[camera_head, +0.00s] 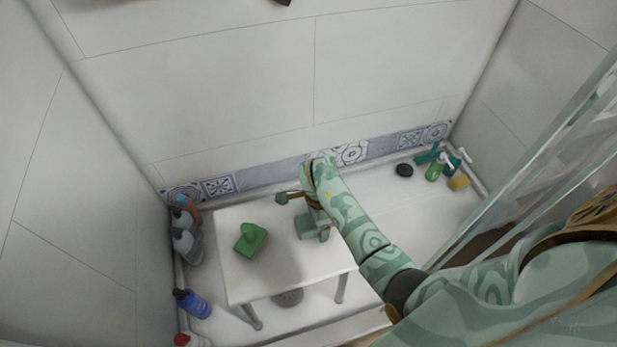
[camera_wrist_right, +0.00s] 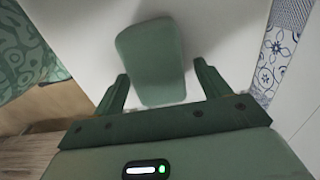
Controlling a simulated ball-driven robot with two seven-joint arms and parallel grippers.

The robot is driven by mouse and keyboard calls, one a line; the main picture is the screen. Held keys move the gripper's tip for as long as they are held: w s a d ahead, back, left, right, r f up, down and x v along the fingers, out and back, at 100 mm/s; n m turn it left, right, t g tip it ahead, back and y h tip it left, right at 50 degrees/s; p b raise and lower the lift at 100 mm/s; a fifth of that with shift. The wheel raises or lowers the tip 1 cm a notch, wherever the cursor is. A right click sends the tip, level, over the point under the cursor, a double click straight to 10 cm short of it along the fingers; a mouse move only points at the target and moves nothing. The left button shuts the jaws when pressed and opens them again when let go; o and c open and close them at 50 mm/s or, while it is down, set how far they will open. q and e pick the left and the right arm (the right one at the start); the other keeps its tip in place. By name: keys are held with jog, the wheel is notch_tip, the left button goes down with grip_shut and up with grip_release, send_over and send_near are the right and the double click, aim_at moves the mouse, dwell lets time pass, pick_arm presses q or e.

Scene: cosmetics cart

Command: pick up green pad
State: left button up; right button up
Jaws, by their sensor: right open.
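The green pad (camera_head: 250,240) lies on the left part of a small white table (camera_head: 285,270) in the head view, with a raised part on top. In the right wrist view the green pad (camera_wrist_right: 150,50) is a rounded block ahead of my right gripper (camera_wrist_right: 161,76). The two fingers are apart, and its near end shows between them; I cannot tell the height gap. In the head view my right gripper (camera_head: 301,228) is over the table, to the right of the pad and apart from it. My left gripper is not in view.
Several bottles, including a blue one (camera_head: 193,303), stand along the left wall. Green bottles (camera_head: 434,171), a yellow item (camera_head: 459,183) and a black round item (camera_head: 404,170) sit at the far right. A glass panel (camera_head: 540,160) rises at the right. A tiled wall (camera_head: 270,178) runs behind the table.

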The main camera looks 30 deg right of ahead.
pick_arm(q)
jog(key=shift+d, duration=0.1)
pick_arm(e)
jog(key=c, duration=1)
jog(key=shift+c, duration=0.2)
notch_tip(320, 180, up, 5)
jog(key=p, duration=0.3)
jog(key=shift+w+f, duration=0.1)
jog(key=shift+w, duration=0.05)
notch_tip(320, 180, up, 5)
jog(key=p, duration=0.3)
jog(key=shift+r, duration=0.2)
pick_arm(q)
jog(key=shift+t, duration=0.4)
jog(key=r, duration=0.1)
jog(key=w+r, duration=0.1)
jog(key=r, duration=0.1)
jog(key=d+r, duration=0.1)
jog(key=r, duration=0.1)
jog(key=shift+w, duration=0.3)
pick_arm(e)
jog(key=shift+f, duration=0.1)
